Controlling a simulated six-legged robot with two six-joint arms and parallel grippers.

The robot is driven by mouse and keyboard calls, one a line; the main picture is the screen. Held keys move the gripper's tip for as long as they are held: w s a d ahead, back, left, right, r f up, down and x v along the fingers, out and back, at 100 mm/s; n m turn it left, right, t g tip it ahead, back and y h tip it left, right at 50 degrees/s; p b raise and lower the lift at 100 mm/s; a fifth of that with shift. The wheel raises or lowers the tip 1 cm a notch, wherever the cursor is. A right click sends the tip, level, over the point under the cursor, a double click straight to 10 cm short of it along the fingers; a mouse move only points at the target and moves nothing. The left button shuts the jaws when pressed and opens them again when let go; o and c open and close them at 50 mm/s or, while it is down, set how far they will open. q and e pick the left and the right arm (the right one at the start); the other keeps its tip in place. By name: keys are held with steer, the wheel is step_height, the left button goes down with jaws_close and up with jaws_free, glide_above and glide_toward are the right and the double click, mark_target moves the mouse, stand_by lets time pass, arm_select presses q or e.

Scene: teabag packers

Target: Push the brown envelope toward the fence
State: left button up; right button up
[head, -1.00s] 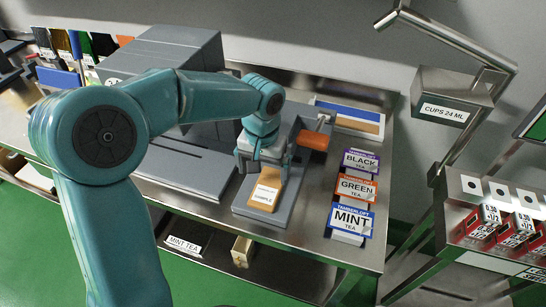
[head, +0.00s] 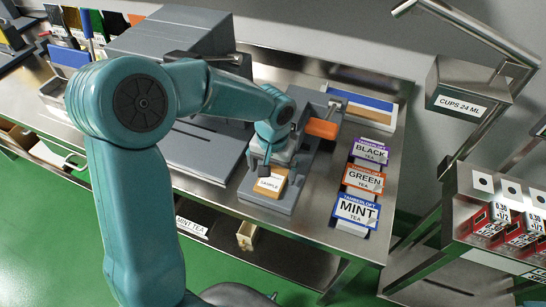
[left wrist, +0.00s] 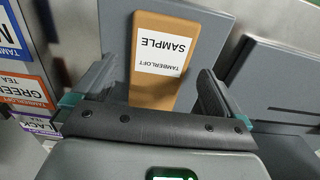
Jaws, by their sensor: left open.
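The brown envelope (head: 268,185) with a white SAMPLE label lies flat on the grey plate (head: 283,205) of a sealing device in the head view. My left gripper (head: 270,170) is open and low over the envelope's far part, hiding some of it. In the left wrist view the envelope (left wrist: 152,92) lies lengthwise between the two dark fingers of the left gripper (left wrist: 160,92), with gaps on both sides. I cannot tell whether a finger touches it. The fence is not clearly distinguishable. My right gripper is not in view.
An orange handle (head: 322,129) is on the device behind my gripper. Black, green and mint tea packs (head: 355,210) stand to the right on the metal table (head: 305,240). A large grey machine (head: 180,140) stands to the left.

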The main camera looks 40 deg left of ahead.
arm_select(q)
steer(key=shift+w+d+f, duration=0.1)
steer(key=shift+f, duration=0.7)
steer(key=c, duration=1)
steer(key=shift+c, duration=0.3)
